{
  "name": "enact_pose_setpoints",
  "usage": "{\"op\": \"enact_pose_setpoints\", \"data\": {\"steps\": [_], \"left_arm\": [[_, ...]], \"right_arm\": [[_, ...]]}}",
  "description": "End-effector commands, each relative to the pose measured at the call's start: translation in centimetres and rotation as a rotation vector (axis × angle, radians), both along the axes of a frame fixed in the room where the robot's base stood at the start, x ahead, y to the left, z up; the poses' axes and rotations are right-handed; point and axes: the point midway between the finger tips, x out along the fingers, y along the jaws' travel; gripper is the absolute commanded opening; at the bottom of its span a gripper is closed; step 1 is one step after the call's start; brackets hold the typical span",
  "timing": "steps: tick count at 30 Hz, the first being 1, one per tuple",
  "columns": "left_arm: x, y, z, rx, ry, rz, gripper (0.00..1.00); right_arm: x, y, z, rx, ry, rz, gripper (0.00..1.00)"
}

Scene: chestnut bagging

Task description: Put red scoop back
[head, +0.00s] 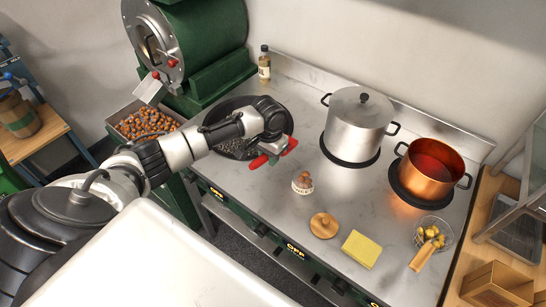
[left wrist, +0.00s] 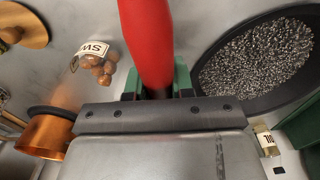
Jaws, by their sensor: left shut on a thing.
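My left gripper (head: 273,148) is shut on the red scoop (head: 259,161), over the worktop by the right edge of a dark pan (head: 208,121). Red shows on both sides of the fingers in the head view. In the left wrist view the red handle (left wrist: 145,45) stands between the green-edged fingers (left wrist: 157,84). The scoop's far end is hidden or out of frame. The pan holds dark grey grains and also shows in the left wrist view (left wrist: 208,47). My right gripper is not in view.
A small jar of brown nuts (head: 302,184), a wooden lid (head: 324,225) and a yellow sponge (head: 361,248) lie in front. A steel pot (head: 354,120), copper pot (head: 430,168) and wire skimmer (head: 432,235) are to the right. A chestnut bin (head: 142,125) stands left.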

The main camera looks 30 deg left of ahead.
Motion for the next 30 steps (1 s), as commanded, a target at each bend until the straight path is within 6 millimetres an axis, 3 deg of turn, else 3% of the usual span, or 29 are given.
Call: {"op": "enact_pose_setpoints", "data": {"steps": [21,30], "left_arm": [[0.0,0.0,-7.1,0.002,-0.001,0.002,0.0],[0.0,0.0,-8.3,0.001,0.0,0.003,0.0]], "right_arm": [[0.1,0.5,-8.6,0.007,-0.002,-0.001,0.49],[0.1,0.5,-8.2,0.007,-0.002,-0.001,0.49]]}}
